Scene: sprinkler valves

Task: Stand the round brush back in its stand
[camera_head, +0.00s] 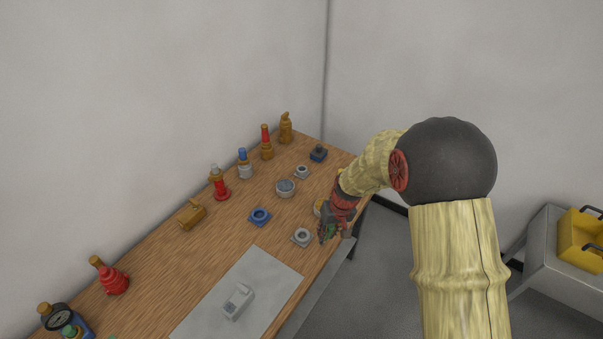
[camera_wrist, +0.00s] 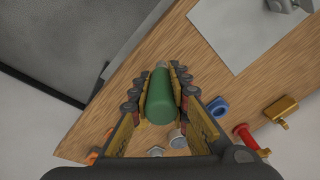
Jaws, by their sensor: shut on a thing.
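My gripper (camera_head: 329,226) is over the right front part of the wooden table. It is shut on a green cylindrical thing (camera_wrist: 159,100), which looks like the handle of the round brush. In the wrist view the green handle lies between the two fingers, with a small grey end beyond it. Only a bit of green shows in the head view, and the bristles cannot be made out. A grey ring-shaped holder (camera_head: 302,237) is just left of my gripper, and a blue ring-shaped holder (camera_head: 260,216) is farther left. I cannot tell which is the brush's stand.
A round grey dish (camera_head: 285,187), a small grey ring (camera_head: 301,171) and a dark blue block (camera_head: 318,154) are toward the back. Red, blue and brass valves line the wall side. A yellow toolbox (camera_head: 580,238) is at right.

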